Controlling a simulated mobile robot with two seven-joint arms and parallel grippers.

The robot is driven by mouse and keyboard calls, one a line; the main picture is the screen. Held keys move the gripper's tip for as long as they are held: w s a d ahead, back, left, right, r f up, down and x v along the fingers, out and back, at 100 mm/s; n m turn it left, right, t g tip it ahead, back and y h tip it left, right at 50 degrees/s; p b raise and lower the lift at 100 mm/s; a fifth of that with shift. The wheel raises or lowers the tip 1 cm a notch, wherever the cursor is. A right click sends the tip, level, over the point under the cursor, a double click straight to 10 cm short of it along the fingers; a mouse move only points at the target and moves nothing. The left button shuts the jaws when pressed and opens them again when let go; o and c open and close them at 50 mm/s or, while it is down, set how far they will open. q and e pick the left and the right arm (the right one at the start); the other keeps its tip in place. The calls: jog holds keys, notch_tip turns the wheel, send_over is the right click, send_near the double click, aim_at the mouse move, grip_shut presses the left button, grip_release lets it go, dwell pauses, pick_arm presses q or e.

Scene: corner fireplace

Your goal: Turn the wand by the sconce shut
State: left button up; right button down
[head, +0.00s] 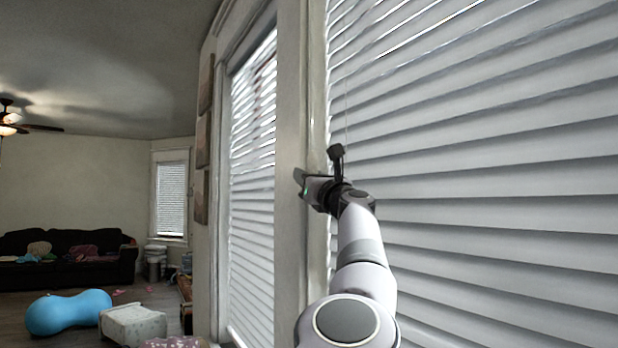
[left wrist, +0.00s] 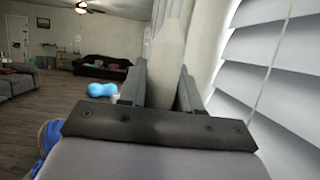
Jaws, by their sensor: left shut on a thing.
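My left gripper (head: 302,181) is at the pale window post between two white blinds, its arm coming up from below in the head view. In the left wrist view its two dark fingers (left wrist: 163,88) stand on either side of a pale, tapered upright piece, which looks like the wand (left wrist: 168,50), and are shut on it. In the head view the gripper hides the held part. I cannot make out a sconce in either view. My right gripper is out of view.
The right blind (head: 480,180) is close beside my arm, its slats tilted. Another blind (head: 252,200) is left of the post. A dark sofa (head: 70,262), a blue peanut-shaped ball (head: 68,312) and a pale ottoman (head: 132,324) stand farther off on the wooden floor.

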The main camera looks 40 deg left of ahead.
pick_arm(q)
jog(key=shift+r, duration=0.2)
jog(key=o, duration=0.7)
jog(key=shift+o, duration=1.3)
jog(key=shift+a+f, duration=0.1)
jog(key=b+v, duration=0.3)
jog(key=v, duration=0.4)
jog(key=shift+b, duration=0.35)
jog(key=shift+f, duration=0.1)
